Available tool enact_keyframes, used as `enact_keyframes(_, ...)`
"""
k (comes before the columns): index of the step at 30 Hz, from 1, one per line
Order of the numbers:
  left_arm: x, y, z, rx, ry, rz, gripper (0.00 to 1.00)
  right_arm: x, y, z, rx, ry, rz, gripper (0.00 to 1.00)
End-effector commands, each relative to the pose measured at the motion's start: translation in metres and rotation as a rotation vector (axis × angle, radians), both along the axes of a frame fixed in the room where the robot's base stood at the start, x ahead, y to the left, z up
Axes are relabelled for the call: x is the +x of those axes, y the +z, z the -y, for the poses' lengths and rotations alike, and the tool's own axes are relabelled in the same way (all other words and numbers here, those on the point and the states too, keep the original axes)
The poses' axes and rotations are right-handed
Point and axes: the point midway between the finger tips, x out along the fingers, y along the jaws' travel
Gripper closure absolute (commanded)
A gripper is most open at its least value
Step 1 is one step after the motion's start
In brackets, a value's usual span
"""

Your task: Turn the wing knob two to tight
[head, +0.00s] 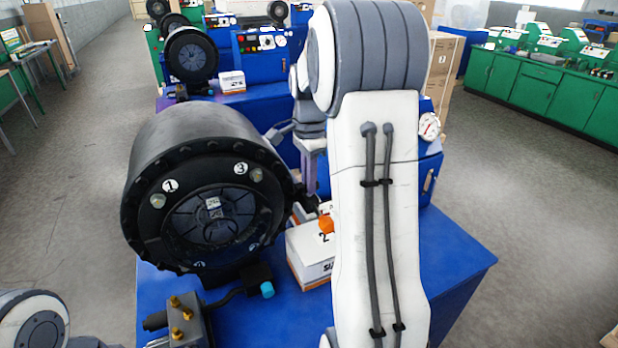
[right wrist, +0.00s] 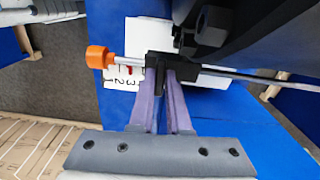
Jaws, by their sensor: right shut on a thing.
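The black wing knob (right wrist: 157,78) sits on a thin metal rod (right wrist: 240,75) in the right wrist view. An orange cap (right wrist: 98,57) is at the rod's left end; the cap also shows in the head view (head: 326,225). My right gripper (right wrist: 166,84) is shut on the wing knob, its purple fingers on either side of the thin black wing. In the head view the right gripper (head: 309,184) points down beside the crimper head (head: 205,140), and the knob is too small and covered to make out. My left gripper is not in view.
A white box (head: 312,268) stands on the blue bench (head: 440,285) below the orange cap. A valve block with brass fittings (head: 182,325) is at the front. A gauge (head: 429,126) and blue cabinet stand behind my right arm. Other crimpers (head: 190,55) stand farther back.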

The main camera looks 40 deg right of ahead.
Motion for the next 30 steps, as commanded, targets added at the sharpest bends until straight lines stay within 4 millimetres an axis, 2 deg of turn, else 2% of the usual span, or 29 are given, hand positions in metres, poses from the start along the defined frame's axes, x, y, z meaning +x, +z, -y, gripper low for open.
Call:
enact_keyframes(20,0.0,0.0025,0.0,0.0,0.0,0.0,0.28,0.001,0.0017,0.0015,-0.005,-0.065,0.005,1.0)
enact_keyframes(21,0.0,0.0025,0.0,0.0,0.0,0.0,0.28,0.001,0.0017,0.0015,-0.005,-0.065,0.005,0.78)
enact_keyframes(23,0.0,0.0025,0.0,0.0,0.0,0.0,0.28,0.001,0.0017,0.0014,-0.004,-0.065,0.005,0.55)
enact_keyframes(30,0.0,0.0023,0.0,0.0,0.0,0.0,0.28,0.0004,0.0007,0.0007,-0.003,-0.063,0.003,0.55)
